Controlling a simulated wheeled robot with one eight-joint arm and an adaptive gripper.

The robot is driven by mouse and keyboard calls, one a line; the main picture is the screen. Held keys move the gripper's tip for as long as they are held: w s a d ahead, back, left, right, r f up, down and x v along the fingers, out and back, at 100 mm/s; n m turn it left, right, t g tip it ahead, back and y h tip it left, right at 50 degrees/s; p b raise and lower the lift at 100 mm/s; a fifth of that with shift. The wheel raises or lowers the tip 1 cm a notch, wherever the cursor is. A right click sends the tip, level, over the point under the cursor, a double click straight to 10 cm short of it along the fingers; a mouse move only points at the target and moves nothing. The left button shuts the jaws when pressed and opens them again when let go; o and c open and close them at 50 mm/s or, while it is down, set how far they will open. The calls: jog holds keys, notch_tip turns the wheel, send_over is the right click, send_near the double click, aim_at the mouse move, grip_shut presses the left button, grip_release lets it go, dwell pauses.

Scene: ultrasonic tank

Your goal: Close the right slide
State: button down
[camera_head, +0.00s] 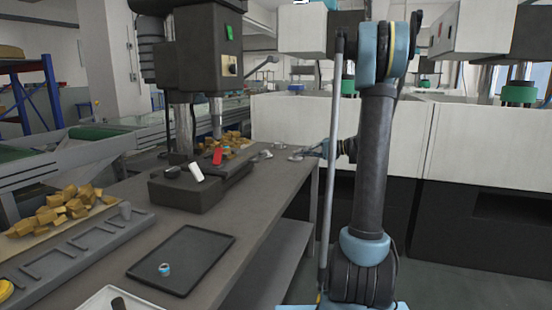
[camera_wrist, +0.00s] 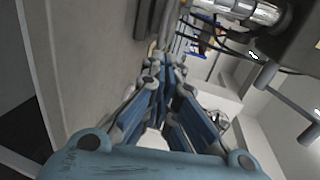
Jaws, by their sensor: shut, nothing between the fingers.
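I cannot tell for sure which part is the right slide. A dark fixture block (camera_head: 188,190) lies on the bench under a drill-like machine (camera_head: 207,50). A white handle-like piece (camera_head: 196,172) and a red one (camera_head: 217,156) stand up from it, tilted. My gripper (camera_head: 314,151) is at the bench's far right edge, to the right of the fixture and apart from it. In the wrist view my gripper's blue fingers (camera_wrist: 163,62) are together and empty. A shiny metal cylinder (camera_wrist: 240,10) shows at the top right there.
The grey bench (camera_head: 262,195) holds a black tray (camera_head: 190,245) with a small ring-like part (camera_head: 164,269), and a slotted grey rack (camera_head: 75,250). Brown pieces (camera_head: 62,207) lie in a heap at the left. White machines (camera_head: 470,140) stand behind my arm.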

jog(key=x, duration=1.4)
jog(key=shift+w, duration=0.1)
jog(key=shift+w, duration=0.1)
